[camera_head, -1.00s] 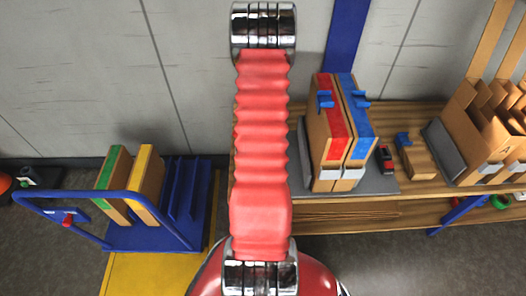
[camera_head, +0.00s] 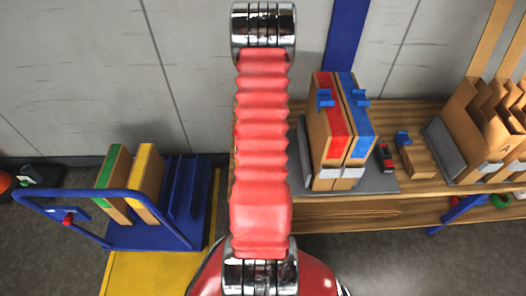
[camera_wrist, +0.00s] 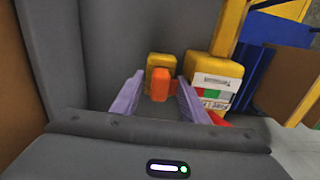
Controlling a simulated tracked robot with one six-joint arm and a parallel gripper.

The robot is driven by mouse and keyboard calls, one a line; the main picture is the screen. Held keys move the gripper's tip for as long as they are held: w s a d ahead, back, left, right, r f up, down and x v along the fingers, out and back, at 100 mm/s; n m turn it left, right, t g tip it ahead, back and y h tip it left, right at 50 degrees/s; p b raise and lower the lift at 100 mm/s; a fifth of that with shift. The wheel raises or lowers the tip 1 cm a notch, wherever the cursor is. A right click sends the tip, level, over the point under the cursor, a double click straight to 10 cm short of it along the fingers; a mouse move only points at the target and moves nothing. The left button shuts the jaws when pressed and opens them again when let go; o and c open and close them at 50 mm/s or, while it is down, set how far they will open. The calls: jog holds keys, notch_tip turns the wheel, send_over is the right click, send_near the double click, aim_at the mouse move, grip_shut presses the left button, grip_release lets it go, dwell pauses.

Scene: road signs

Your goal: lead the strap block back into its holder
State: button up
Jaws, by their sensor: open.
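In the wrist view, my gripper (camera_wrist: 158,100) has its two pale purple fingers apart. An orange block (camera_wrist: 160,84) shows in the gap between the fingers, in front of a yellow block (camera_wrist: 158,60). I cannot tell whether the fingers touch the orange block, or whether it is the strap block. A yellow stand with a post (camera_wrist: 217,68) and a white label (camera_wrist: 212,92) is right of the fingers; I cannot tell if it is the holder. In the head view my red arm hides the middle, and my gripper is out of sight.
In the head view, a blue cart (camera_head: 147,234) at left carries upright boxes with green and yellow stripes. A wooden bench (camera_head: 410,200) at right bears two upright boxes with red (camera_head: 332,130) and blue (camera_head: 358,125) stripes and a cardboard rack (camera_head: 485,130).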

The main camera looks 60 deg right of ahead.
jog(key=shift+r, duration=0.1)
jog(key=shift+r, duration=0.2)
notch_tip(320, 180, up, 13)
dwell(0.8)
dwell(0.5)
jog(key=w+a+r+n+t, duration=0.2)
jog(key=a+r, duration=0.6)
jog(key=a, duration=0.8)
jog(key=w+a+r+n+t, duration=0.1)
jog(key=a+r+n, duration=0.5)
jog(key=a, duration=0.9)
jog(key=w+a+r+n+t, duration=0.2)
jog(key=w+a+r+n, duration=0.1)
jog(key=a+r, duration=0.8)
jog(key=a+n, duration=0.1)
jog(key=a, duration=0.4)
jog(key=shift+w+a+r+n+t, duration=0.15)
jog(key=shift+w+a+n+t, duration=0.05)
jog(key=shift+a+n+t, duration=0.1)
